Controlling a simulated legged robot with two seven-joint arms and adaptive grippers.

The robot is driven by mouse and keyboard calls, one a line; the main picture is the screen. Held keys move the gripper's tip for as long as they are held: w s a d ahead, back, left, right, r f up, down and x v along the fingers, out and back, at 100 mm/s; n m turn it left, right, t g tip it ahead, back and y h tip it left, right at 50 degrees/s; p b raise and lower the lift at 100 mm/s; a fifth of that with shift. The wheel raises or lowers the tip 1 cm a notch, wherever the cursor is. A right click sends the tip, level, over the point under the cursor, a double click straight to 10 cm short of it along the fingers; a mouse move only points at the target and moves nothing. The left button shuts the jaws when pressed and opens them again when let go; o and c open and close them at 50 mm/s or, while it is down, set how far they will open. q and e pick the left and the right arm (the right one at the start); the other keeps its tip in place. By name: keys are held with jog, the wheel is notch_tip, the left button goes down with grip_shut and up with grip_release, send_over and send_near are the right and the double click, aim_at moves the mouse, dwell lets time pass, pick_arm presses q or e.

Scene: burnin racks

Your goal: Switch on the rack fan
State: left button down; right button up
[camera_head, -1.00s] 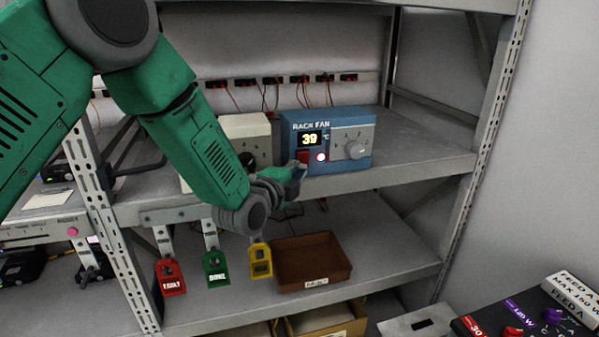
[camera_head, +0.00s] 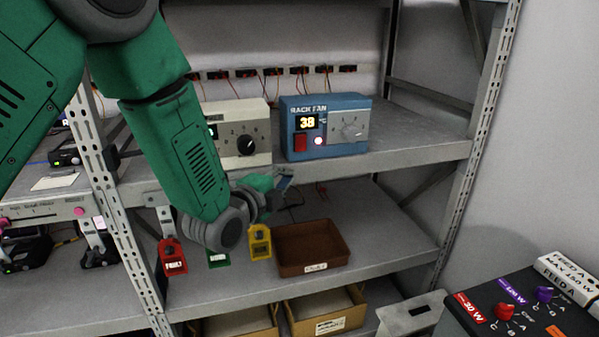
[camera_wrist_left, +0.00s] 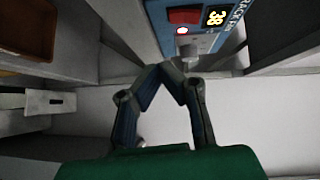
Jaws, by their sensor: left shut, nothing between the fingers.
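The blue rack fan box (camera_head: 292,108) stands on the upper shelf. Its display (camera_head: 307,122) reads 38. Below the display are a red switch (camera_head: 300,143) and a lit round lamp (camera_head: 318,141); a grey dial (camera_head: 351,130) is at the right. The wrist view shows the box upper right, with its red switch (camera_wrist_left: 184,16), lamp (camera_wrist_left: 182,30) and display (camera_wrist_left: 216,17). My left gripper (camera_head: 287,178) is shut and empty, below the front of the box and apart from the switch. Its fingertips (camera_wrist_left: 164,69) meet in the wrist view. My right gripper is not in view.
A cream box with a black dial (camera_head: 246,145) stands left of the fan box. The upper shelf's front edge (camera_head: 400,156) lies above my gripper. Right of the fan box is free room.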

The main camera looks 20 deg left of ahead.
pick_arm(q)
jog(key=s, duration=0.4)
jog(key=shift+d+r, duration=0.1)
jog(key=shift+d, duration=0.15)
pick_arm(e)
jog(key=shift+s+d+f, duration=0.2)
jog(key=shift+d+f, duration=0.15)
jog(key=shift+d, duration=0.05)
pick_arm(q)
jog(key=s+a+f+n+g+y+b, duration=0.15)
jog(key=s+f+n+g, duration=0.45)
jog(key=f, duration=0.8)
jog(key=s+a+f+n+g+y+b, duration=0.1)
jog(key=s+a+f+n+g+b, duration=0.2)
jog(key=s+f, duration=0.85)
jog(key=s+a+f+n+g+b, duration=0.1)
jog(key=s+f+n+g, duration=0.2)
jog(key=s, duration=0.7)
jog(key=s+a+f+n+g+b, duration=0.1)
jog(key=s+f+n+g, duration=0.3)
jog(key=s+f, duration=0.5)
notch_tip(320, 180, down, 3)
jog(key=n, duration=0.2)
jog(key=shift+s+n+y+b, duration=0.35)
jog(key=shift+s+n, duration=0.05)
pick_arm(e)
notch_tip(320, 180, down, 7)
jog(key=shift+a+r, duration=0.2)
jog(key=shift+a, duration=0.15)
